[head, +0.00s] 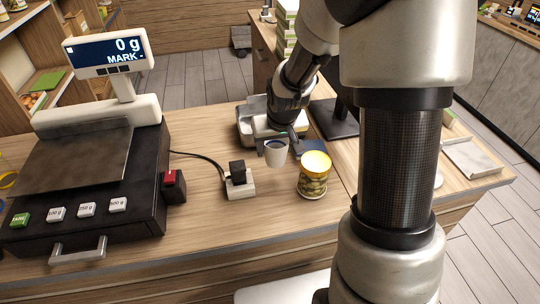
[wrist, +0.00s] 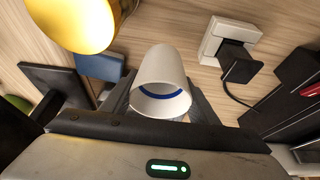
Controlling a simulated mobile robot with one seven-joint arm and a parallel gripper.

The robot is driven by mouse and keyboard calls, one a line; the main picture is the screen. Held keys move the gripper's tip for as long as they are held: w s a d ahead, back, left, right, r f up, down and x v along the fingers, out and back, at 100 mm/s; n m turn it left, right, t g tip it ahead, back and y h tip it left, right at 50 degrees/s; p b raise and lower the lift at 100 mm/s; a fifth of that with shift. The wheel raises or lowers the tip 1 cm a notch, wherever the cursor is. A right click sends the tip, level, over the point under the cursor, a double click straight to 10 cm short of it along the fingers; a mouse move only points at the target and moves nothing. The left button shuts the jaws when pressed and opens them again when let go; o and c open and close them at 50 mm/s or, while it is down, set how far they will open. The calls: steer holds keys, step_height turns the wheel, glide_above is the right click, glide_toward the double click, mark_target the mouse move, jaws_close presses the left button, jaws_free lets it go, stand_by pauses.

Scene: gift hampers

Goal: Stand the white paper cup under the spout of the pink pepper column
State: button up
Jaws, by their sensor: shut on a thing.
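The white paper cup (head: 276,155) is in my gripper (head: 287,139), over the wooden counter between a power socket and a yellow-lidded jar. I cannot tell for sure whether its base touches the counter. In the wrist view the cup (wrist: 162,70) sits between the fingers of my gripper (wrist: 158,104). Its open mouth faces the camera and shows a blue band inside. The cup looks empty. I cannot make out the pink pepper column or its spout in either view.
A jar with a yellow lid (head: 314,175) stands close right of the cup. A white socket block with a black plug (head: 238,181) is close left. A dark scale (head: 85,178) reading 0 g fills the left. Bare counter (head: 215,125) lies behind the socket.

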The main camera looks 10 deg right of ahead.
steer(key=shift+f, duration=3.05)
steer(key=shift+f, duration=0.15)
steer(key=o, duration=1)
